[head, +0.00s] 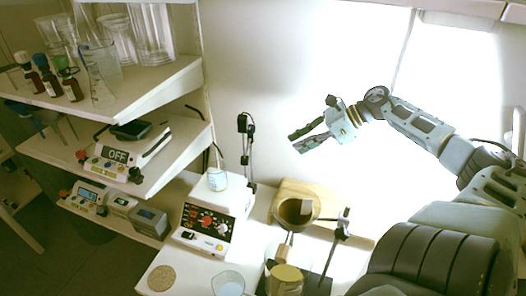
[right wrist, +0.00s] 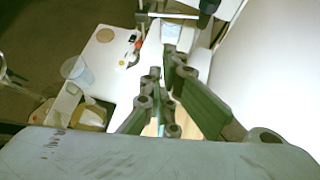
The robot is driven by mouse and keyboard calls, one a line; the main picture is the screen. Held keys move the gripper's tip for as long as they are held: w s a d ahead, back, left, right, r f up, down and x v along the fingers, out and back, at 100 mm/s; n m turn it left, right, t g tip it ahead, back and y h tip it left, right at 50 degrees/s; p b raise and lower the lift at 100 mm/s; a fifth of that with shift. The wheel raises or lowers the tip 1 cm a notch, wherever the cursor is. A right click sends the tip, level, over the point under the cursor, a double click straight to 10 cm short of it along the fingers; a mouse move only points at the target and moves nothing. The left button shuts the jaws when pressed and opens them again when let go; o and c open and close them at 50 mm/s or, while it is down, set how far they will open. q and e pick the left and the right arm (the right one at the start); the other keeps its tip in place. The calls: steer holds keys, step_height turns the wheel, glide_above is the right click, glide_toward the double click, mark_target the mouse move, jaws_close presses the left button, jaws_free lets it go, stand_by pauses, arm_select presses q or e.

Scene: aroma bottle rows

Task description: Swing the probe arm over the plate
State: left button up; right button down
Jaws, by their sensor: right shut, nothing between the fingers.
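My left gripper is not in view.
A dark bowl (head: 298,211) rests on a wooden board (head: 330,209) right of the device. A metal stand (head: 338,245), a jar (head: 286,280), a beaker (head: 228,284) and a cork disc (head: 161,278) are nearby. Shelves (head: 160,90) with glassware and bottles stand left.

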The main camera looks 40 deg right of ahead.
mark_target(248, 145)
steer(key=w+r+b+x, duration=0.1)
steer(key=b+x, duration=0.4)
steer(key=x, duration=0.7)
steer(key=shift+a+r+n, duration=0.2)
steer(key=shift+a+n, duration=0.2)
stand_by(0.3)
steer(key=shift+w+a, duration=0.15)
steer(key=shift+w, duration=0.1)
